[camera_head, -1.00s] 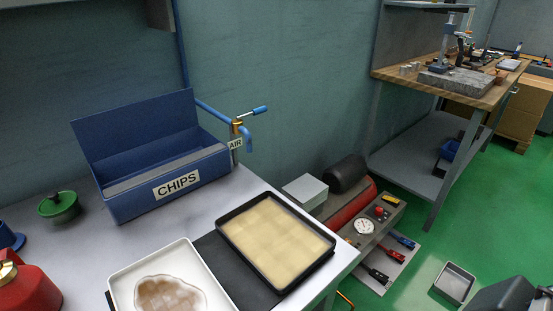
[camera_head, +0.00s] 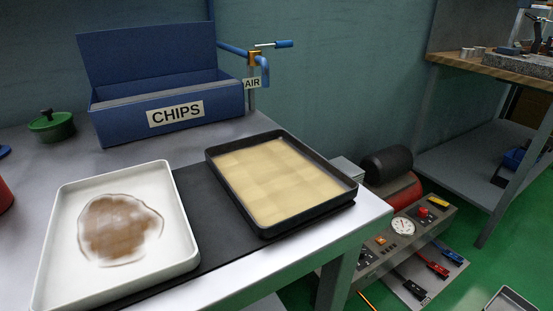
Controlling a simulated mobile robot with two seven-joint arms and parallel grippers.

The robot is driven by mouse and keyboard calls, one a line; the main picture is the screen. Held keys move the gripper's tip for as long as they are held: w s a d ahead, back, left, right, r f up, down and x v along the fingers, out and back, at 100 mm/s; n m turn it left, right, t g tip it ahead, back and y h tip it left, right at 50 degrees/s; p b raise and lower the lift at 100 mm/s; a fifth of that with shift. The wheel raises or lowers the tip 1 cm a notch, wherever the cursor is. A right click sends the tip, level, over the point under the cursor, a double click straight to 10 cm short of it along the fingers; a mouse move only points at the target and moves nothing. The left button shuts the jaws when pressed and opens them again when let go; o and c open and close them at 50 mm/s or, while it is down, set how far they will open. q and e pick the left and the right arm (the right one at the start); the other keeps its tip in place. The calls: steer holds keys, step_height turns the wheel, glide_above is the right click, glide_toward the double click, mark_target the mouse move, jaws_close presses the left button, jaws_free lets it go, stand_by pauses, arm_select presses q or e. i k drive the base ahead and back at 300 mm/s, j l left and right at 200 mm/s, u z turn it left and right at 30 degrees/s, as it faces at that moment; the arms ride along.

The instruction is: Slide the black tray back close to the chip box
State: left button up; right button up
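The black tray (camera_head: 325,209) lies on the right part of the grey bench top, partly on a dark mat (camera_head: 207,205). It has a dark rim and a pale yellow, blotchy floor. The blue chip box (camera_head: 120,122), labelled CHIPS, stands behind it to the left against the wall, with its lid up. A gap of bare bench and mat lies between the tray and the box. Neither of my grippers shows in the view.
A white tray (camera_head: 182,233) with a brown puddle lies left of the black tray. A green lidded pot (camera_head: 50,126) stands left of the box. A blue air pipe (camera_head: 264,72) rises at the back. The bench's right edge is close to the black tray.

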mark_target(278, 184)
steer(key=l+u, duration=0.15)
steer(key=l, duration=0.35)
steer(key=k+l+u, duration=0.15)
steer(key=l, duration=0.3)
steer(key=l+u, duration=0.15)
steer(key=l, duration=0.35)
